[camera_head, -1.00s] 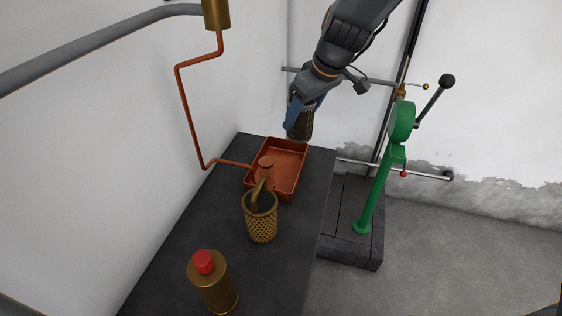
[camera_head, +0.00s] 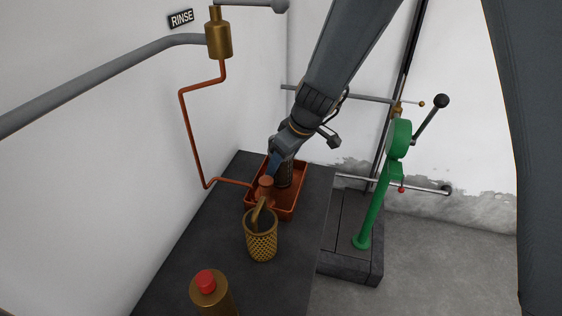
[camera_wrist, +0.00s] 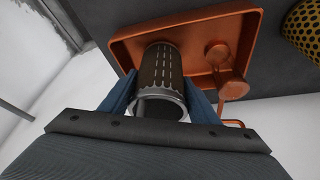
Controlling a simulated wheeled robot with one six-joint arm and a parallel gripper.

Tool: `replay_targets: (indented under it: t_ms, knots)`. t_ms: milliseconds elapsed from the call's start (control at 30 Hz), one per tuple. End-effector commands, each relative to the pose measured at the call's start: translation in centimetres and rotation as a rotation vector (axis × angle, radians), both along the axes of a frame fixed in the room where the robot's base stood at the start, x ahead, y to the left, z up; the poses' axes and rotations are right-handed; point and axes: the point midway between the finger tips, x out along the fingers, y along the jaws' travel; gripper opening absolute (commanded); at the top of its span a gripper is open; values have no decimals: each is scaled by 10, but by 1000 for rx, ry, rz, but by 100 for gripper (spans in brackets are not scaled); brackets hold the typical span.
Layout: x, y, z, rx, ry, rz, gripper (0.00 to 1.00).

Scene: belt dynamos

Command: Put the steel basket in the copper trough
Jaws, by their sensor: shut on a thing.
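The steel basket (camera_wrist: 161,72) is a dark, slotted cylinder with a bright rim. My gripper (camera_wrist: 160,100) is shut on it, with a blue finger on each side in the wrist view. In the head view the basket (camera_head: 284,174) is at the copper trough, partly hidden by my gripper (camera_head: 280,158). The copper trough (camera_head: 290,214) is a shallow rectangular tray on the dark bench. In the wrist view the trough (camera_wrist: 190,22) lies behind the basket. I cannot tell whether the basket touches its floor.
A copper spout (camera_head: 265,186) rises at the trough's left side. A brass mesh basket (camera_head: 262,243) with a handle stands in front of it. A brass bottle with a red cap (camera_head: 206,281) is nearer. A green lever stand (camera_head: 377,185) is at the right. The bench's right front is clear.

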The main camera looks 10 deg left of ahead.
Motion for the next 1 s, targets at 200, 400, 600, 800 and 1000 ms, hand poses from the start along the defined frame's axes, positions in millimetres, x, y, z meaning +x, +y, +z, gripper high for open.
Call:
replay_targets:
  t_ms: [200,400,600,800,1000]
  knots:
    - [1,0,-2,0,-1,0,23]
    - [1,0,-4,0,-1,0,23]
    - [0,0,-5,0,0,0,74]
    - [0,0,-4,0,-1,0,74]
    - [0,0,-1,0,0,-1,74]
